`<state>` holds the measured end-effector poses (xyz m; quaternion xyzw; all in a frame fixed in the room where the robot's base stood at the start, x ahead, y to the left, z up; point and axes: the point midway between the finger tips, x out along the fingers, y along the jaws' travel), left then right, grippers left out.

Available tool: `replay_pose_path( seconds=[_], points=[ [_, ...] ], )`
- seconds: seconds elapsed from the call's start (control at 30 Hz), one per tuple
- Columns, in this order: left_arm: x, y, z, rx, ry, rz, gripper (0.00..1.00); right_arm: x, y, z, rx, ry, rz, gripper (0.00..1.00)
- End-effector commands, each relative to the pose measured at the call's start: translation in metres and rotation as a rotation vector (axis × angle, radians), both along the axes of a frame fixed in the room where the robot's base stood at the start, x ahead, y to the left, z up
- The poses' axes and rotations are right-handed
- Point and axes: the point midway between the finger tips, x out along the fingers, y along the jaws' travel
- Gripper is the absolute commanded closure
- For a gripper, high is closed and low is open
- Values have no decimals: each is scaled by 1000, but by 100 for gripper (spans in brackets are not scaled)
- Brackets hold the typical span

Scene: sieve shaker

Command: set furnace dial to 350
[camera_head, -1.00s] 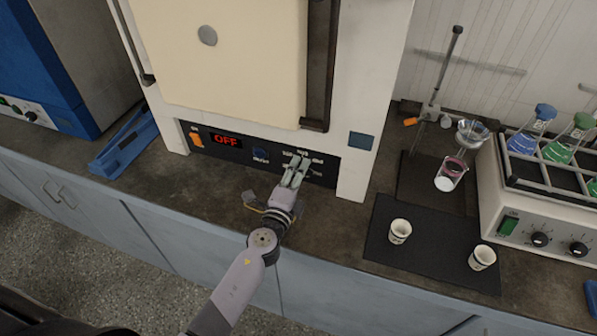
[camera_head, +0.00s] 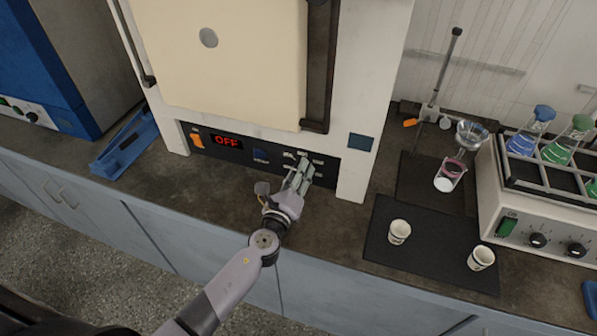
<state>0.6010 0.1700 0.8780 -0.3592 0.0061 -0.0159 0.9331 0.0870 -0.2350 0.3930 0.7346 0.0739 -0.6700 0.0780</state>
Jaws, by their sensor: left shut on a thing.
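The furnace (camera_head: 228,60) stands on the bench with its cream door shut. Its black control panel (camera_head: 175,135) runs along the bottom front, with an orange switch (camera_head: 197,141) at the left and a display (camera_head: 227,141) reading OFF in red. The dial is hidden behind my gripper, at the right part of the panel among white markings. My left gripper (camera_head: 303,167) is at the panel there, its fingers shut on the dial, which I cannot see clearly. My right gripper is not in view.
The bench before the furnace is partly free.

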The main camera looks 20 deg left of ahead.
Motion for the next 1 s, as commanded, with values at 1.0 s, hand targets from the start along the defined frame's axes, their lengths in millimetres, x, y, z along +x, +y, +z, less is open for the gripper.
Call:
replay_pose_path(
  seconds=[1.0],
  points=[
    [0, 0, -1, 212, -6, -1, 67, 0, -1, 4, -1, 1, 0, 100]
  ],
)
